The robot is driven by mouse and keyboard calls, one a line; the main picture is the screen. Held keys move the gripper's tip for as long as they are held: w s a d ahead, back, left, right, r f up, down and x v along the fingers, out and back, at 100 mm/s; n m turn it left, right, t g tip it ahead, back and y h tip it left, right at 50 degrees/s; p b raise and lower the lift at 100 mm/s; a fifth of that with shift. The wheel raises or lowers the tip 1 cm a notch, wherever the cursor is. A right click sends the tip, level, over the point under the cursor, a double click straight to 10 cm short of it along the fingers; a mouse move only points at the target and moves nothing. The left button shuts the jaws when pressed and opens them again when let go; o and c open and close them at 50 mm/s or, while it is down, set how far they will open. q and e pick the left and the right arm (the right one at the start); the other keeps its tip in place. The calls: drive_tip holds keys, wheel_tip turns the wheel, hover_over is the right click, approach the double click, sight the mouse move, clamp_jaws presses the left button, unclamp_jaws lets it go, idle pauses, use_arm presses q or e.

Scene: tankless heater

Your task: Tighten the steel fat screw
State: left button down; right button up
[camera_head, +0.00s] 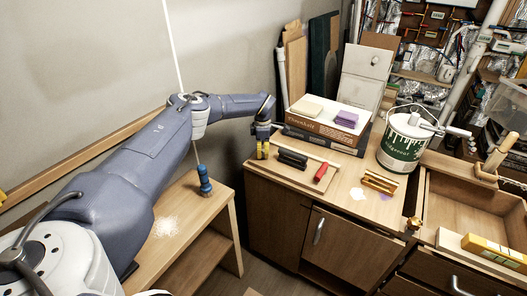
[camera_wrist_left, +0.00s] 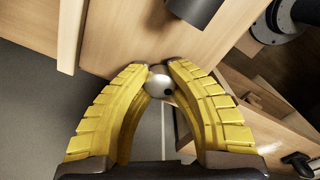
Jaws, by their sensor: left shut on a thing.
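The steel fat screw shows as a shiny silver rounded head with a dark hole (camera_wrist_left: 160,84) in the left wrist view. It sits between the tips of my left gripper (camera_wrist_left: 160,70), whose yellow ridged fingers close around it. In the head view my left gripper (camera_head: 262,150) points down at the left end of the wooden cabinet top (camera_head: 345,172). The screw cannot be made out there, and its shank is hidden. My right gripper is not in view.
A black block-like object (camera_head: 292,158) and a red-handled tool (camera_head: 321,172) lie just right of my left gripper. A blue-handled tool (camera_head: 204,182) stands on the low shelf.

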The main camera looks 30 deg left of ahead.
sight(263, 151)
use_arm(q)
drive_tip(key=shift+m, duration=0.5)
drive_tip(key=c, duration=1.5)
unclamp_jaws()
drive_tip(key=shift+r, duration=0.15)
drive_tip(key=shift+r, duration=2.35)
